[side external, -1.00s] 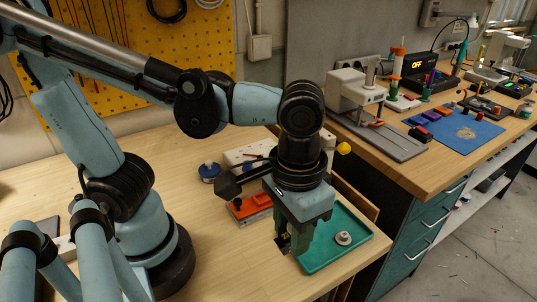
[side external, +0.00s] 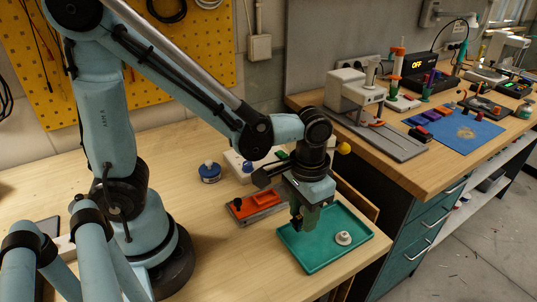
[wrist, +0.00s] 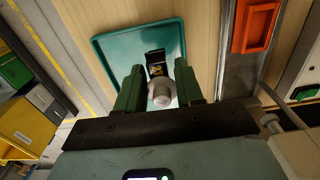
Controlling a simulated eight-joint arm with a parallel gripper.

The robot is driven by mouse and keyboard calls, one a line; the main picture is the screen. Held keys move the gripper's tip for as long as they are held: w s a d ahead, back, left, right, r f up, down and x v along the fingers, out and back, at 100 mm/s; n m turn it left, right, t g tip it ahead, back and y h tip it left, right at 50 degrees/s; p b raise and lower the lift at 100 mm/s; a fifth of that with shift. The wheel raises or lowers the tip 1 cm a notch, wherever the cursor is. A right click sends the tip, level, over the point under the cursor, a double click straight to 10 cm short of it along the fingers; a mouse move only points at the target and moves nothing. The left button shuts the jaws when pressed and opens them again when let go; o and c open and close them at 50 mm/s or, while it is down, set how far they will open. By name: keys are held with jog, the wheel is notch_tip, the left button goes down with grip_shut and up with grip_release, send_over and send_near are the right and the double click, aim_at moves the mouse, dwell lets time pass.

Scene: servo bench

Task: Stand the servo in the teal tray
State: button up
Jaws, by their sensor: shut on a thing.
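The servo is a small dark block with a yellow-orange mark. It shows between the fingertips in the wrist view (wrist: 156,60) and at the jaws in the side view (side external: 296,222). My gripper (side external: 302,224) is shut on it and points down. In the wrist view my gripper's two green fingers (wrist: 159,72) stand on either side of the servo. The teal tray (side external: 312,267) lies on the bench under and to the right of the jaws, and fills the upper middle of the wrist view (wrist: 112,42). The servo's height over the tray floor is unclear.
A pale round piece (side external: 343,238) sits in the tray's right part. An orange-and-grey fixture (side external: 262,206) lies behind and left of the tray. A blue-and-white round container (side external: 210,172) stands farther back. The bench front left of the tray is clear.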

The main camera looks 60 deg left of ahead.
aim_at(302, 211)
jog(key=shift+f, duration=1.4)
jog(key=shift+f, duration=0.1)
jog(key=o, duration=1)
notch_tip(302, 211, up, 12)
jog(key=shift+a, duration=0.15)
jog(key=shift+w+a+r+t, duration=0.1)
jog(key=shift+a+t, duration=1.7)
jog(key=shift+a, duration=0.2)
jog(key=shift+a+r+t, duration=0.1)
jog(key=shift+a+t, duration=1.7)
jog(key=shift+a, duration=0.2)
